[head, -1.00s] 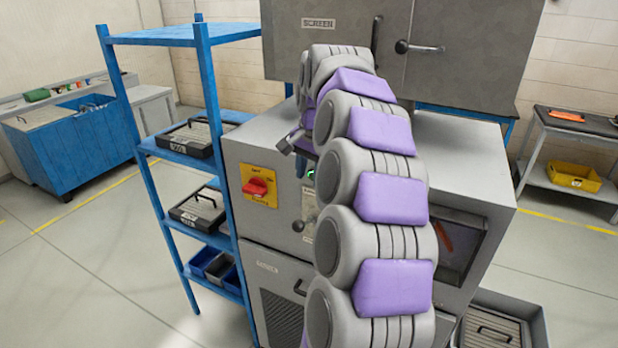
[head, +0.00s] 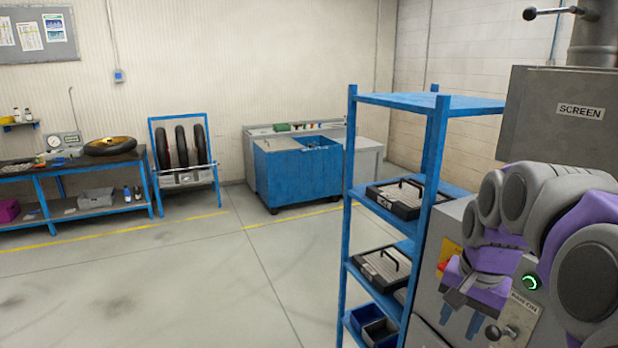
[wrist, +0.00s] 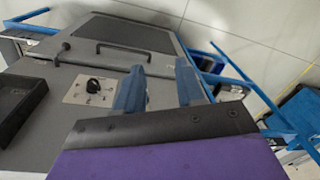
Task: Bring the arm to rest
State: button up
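My arm is folded at the right of the head view, grey with purple pads, in front of the grey machine (head: 424,310). My gripper (head: 459,322) points down there, its two blue fingers apart. In the wrist view the fingers of my gripper (wrist: 158,75) are spread with a gap between them, and nothing is seen held. Beyond them is the machine's grey front (wrist: 75,80) with a handled hatch (wrist: 125,35) and a black knob (wrist: 94,86). Whether the fingers touch the machine cannot be told.
A blue shelf rack (head: 437,160) with handled trays stands beside the machine, close to my gripper. A screen housing (head: 570,130) is above my arm. A blue cabinet (head: 298,175), tyre rack (head: 185,160) and workbench (head: 75,170) stand farther back. The floor at left is clear.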

jog(key=s+a+f+n+g, duration=0.1)
jog(key=s+a+f+n, duration=0.3)
jog(key=s+a+f, duration=0.3)
jog(key=s+a+f+n+g+b, duration=0.1)
jog(key=s+a+f+n, duration=0.3)
jog(key=s, duration=1.4)
notch_tip(320, 180, down, 3)
jog(key=a+g, duration=0.1)
jog(key=a, duration=0.2)
